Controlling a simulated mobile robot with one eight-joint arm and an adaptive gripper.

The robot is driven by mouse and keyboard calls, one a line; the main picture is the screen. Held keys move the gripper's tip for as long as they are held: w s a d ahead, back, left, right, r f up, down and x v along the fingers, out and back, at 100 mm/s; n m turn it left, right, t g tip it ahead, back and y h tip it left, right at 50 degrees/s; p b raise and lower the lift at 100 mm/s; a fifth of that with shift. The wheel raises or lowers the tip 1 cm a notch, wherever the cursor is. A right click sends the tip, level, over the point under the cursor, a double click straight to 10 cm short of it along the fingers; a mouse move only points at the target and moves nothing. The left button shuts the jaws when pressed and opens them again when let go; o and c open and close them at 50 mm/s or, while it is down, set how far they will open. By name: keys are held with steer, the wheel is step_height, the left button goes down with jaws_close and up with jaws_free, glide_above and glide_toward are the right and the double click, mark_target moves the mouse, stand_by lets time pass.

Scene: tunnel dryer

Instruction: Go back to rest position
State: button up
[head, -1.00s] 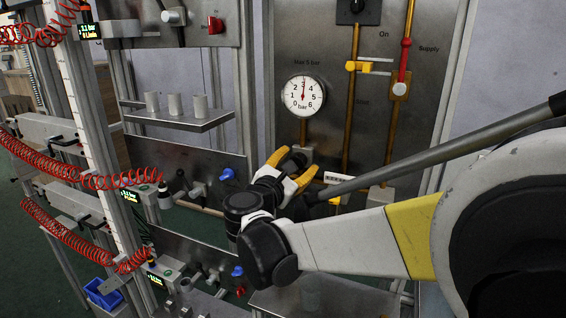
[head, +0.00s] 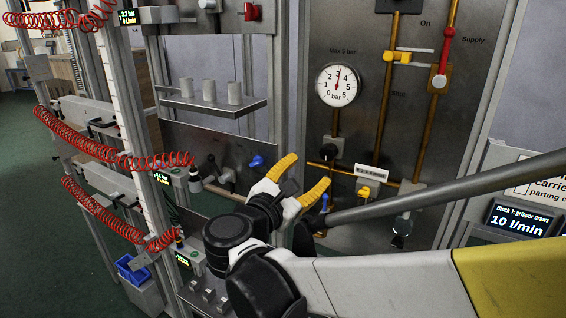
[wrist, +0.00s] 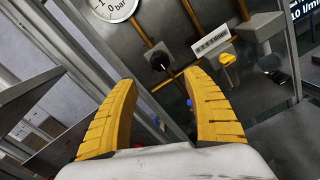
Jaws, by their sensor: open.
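My gripper (head: 303,178) has yellow padded fingers, spread apart with nothing between them. In the head view it is in front of the lower part of the metal gauge panel (head: 365,120). In the wrist view my gripper (wrist: 165,105) shows both fingers open toward the panel, with a black knob (wrist: 160,62) seen beyond the gap between them. My arm reaches in from the right side of the head view. I cannot tell how far the fingertips are from the panel.
A round pressure gauge (head: 337,85) and brass pipes are on the panel. A shelf (head: 215,104) with three grey cylinders stands left of it. Red coiled hoses (head: 110,150) hang at the left. A blue bin (head: 133,268) is low at left. Green floor (head: 25,215) shows free.

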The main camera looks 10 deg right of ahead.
steer(key=shift+d, duration=0.1)
steer(key=s+d+f+m+g+y+b, duration=0.25)
steer(key=s+d+f+m+g, duration=0.25)
steer(key=s+d+f+m, duration=0.35)
steer(key=s+a+f+m+g+y+b, duration=0.1)
steer(key=s+f+m+g+y, duration=0.1)
steer(key=s+f+m+y, duration=0.6)
steer(key=s+f+m, duration=0.3)
steer(key=m, duration=0.4)
steer(key=shift+s+a+f, duration=0.15)
steer(key=shift+s, duration=0.15)
stand_by(3.6)
